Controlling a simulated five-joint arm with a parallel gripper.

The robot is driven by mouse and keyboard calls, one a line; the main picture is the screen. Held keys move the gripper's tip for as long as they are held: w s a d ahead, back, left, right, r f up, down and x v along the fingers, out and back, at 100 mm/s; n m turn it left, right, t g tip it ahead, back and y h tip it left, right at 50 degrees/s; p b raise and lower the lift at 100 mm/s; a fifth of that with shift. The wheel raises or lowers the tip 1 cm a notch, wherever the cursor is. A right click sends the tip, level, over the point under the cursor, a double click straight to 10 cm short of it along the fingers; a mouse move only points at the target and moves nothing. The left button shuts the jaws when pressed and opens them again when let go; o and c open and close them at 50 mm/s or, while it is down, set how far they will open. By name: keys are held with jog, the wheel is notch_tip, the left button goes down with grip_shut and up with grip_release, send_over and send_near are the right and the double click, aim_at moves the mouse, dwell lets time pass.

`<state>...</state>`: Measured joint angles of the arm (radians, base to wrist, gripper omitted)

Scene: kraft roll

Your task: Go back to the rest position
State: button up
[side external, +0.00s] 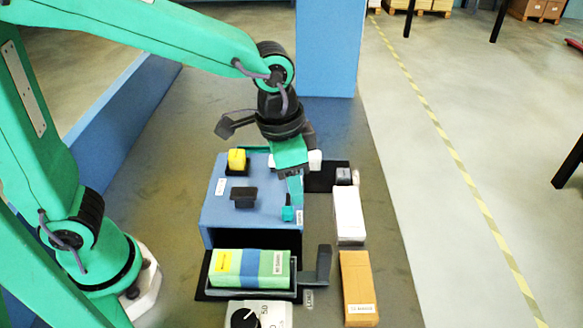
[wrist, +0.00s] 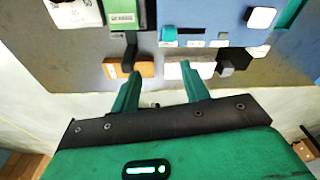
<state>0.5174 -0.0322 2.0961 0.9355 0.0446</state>
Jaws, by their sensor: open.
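My gripper (side external: 296,185) hangs over the right edge of a blue box (side external: 222,206), fingers pointing down. In the wrist view my gripper (wrist: 160,78) shows two green fingers spread apart with nothing between them. The fingertips appear near a white block (side external: 348,213) and an orange-brown block (side external: 357,288), but I cannot tell the height above them. No rest position is marked in view. The gripper hides part of the box's far right corner.
A black tray (side external: 208,294) holds a green block with a blue band (side external: 250,267). A black lever (side external: 318,268) stands beside it. The box top carries a yellow button (side external: 237,159) and a black knob (side external: 243,196). A dial (side external: 245,315) is in front. A blue column (side external: 327,45) stands behind.

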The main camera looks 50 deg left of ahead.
jog(key=s+a+r+n+t, duration=0.2)
jog(key=s+a+n, duration=0.1)
jog(key=a, duration=0.6)
jog(key=s+a+r+n+t, duration=0.2)
jog(key=s+a+r+n, duration=0.1)
jog(key=s+a, duration=0.3)
jog(key=shift+a+r+y, duration=0.15)
jog(key=shift+a+y, duration=0.25)
jog(key=shift+a, duration=1)
